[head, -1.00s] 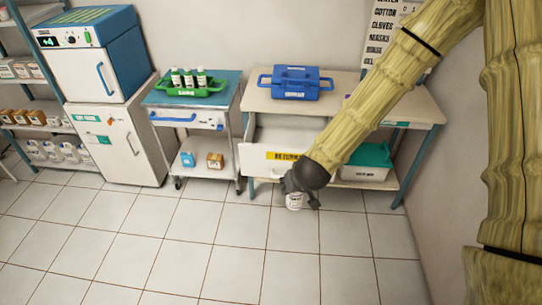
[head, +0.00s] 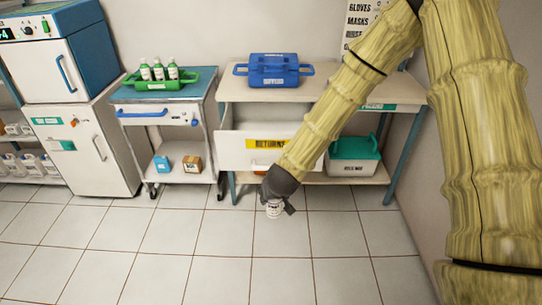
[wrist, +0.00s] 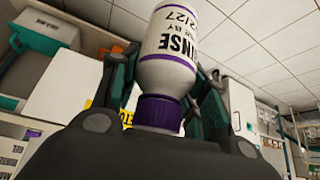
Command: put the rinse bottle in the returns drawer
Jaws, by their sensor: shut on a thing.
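The rinse bottle (wrist: 178,50) is white with a purple cap and the word RINSE on its label. My gripper (head: 275,203) is shut on it, with a finger on each side near the cap in the wrist view (wrist: 165,85). The returns drawer (head: 232,152) is a white drawer with a yellow RETURNS label under the desk top.
A blue case (head: 273,72) stands on the desk (head: 228,91). A teal-lidded box (head: 352,158) sits on the lower shelf. A trolley (head: 205,112) with a green bottle carrier (head: 157,82) is to the left. The floor in front is clear.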

